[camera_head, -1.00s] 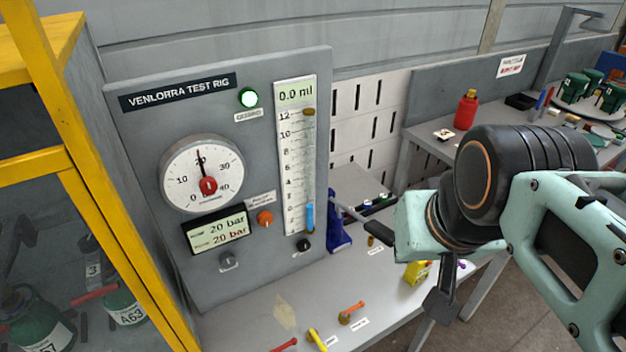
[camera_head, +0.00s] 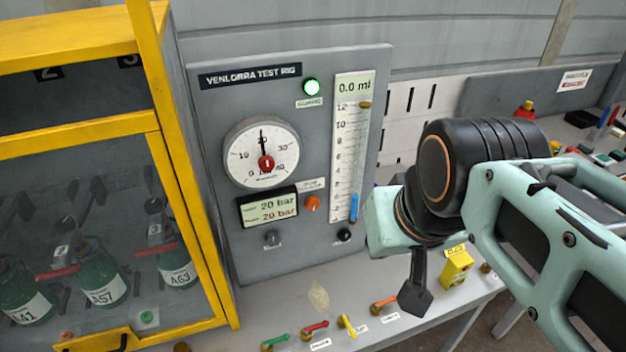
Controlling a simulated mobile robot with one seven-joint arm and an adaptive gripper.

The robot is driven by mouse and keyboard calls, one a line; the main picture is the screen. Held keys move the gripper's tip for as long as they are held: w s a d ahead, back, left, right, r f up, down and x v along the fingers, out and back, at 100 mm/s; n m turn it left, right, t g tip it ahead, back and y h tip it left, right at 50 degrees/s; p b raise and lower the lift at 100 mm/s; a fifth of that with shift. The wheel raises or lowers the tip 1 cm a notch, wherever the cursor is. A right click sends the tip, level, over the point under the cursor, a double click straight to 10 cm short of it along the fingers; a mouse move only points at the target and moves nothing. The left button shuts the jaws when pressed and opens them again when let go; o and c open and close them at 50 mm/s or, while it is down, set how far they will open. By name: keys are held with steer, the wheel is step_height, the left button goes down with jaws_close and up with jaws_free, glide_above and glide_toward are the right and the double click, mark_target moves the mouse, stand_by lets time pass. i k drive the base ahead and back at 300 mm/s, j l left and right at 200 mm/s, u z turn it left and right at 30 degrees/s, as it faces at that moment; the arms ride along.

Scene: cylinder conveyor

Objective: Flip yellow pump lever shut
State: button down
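The yellow lever (camera_head: 347,325) sits on the bench in front of the test rig, in a row with a green lever (camera_head: 275,341), a red lever (camera_head: 315,327) and an orange lever (camera_head: 384,303). Small labels lie beside them, too small to read. The yellow lever points obliquely, unlike the others near it. My gripper (camera_head: 416,296) is to the right of and above the orange lever, pointing down. Only one dark finger shows clearly; its opening is hidden by my wrist. I see nothing held.
The grey test rig panel (camera_head: 215,110) stands behind the levers, its gauge (camera_head: 261,153) near 20. A yellow-framed cabinet (camera_head: 185,215) with green bottles stands left. A yellow box (camera_head: 456,267) is right of my gripper. The bench top (camera_head: 275,300) is mostly clear behind the levers.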

mark_target(353, 335)
steer(key=j+z, duration=0.5)
steer(key=k+l+z, duration=0.1)
steer(key=z, duration=0.3)
steer(key=k+l+z, duration=0.1)
steer(key=z, duration=0.25)
steer(key=i+j+u, duration=0.1)
steer(key=u, duration=0.25)
steer(key=i+j+u, duration=0.1)
steer(key=u, duration=0.3)
